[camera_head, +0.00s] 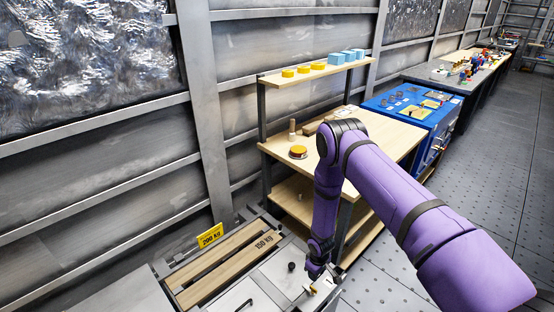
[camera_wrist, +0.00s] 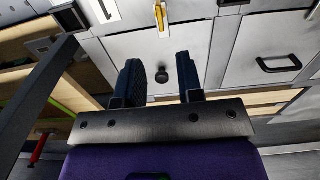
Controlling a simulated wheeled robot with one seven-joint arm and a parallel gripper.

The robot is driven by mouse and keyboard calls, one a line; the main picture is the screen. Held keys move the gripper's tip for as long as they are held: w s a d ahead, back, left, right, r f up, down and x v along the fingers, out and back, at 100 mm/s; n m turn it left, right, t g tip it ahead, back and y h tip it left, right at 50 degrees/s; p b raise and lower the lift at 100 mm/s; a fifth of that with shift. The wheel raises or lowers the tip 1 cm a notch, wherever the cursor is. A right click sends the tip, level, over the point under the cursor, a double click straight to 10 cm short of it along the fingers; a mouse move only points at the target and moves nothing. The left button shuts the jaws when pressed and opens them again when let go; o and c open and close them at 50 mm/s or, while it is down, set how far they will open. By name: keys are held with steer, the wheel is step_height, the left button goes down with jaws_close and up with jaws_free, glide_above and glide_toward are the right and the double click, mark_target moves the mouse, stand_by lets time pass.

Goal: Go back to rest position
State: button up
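My purple arm reaches forward and bends down, with my gripper (camera_head: 314,276) low over the metal top of the bench in front. In the wrist view my gripper (camera_wrist: 160,74) shows two dark fingers standing apart with nothing held between them. A round black knob (camera_wrist: 163,76) on the grey metal surface shows in the gap between the fingers. I cannot tell how far it is from the fingertips. A yellow-handled piece (camera_wrist: 161,20) lies beyond the fingers.
A wooden workbench (camera_head: 384,133) has a shelf (camera_head: 314,71) with yellow discs and blue blocks. A blue cabinet (camera_head: 432,117) stands beyond. The floor (camera_head: 490,180) at right is clear.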

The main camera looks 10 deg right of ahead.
steer(key=w+d+r+m+t, duration=0.1)
steer(key=w+r, duration=0.2)
steer(key=r, duration=0.9)
steer(key=w+d+r+m, duration=0.1)
steer(key=w+r, duration=0.2)
steer(key=r, duration=0.9)
steer(key=w+d+r+m+t, duration=0.1)
steer(key=w+r, duration=0.1)
steer(key=r, duration=0.9)
steer(key=s+d+r, duration=0.1)
steer(key=s+r, duration=0.2)
steer(key=r, duration=1.1)
steer(key=s+d+r+m+t, duration=0.2)
steer(key=s+d+r+m, duration=0.1)
steer(key=s+r, duration=1.7)
steer(key=s, duration=0.5)
steer(key=s+r+m+t, duration=0.1)
steer(key=s+r, duration=0.3)
steer(key=s, duration=0.5)
steer(key=shift+s+r, duration=0.2)
steer(key=shift+r, duration=0.1)
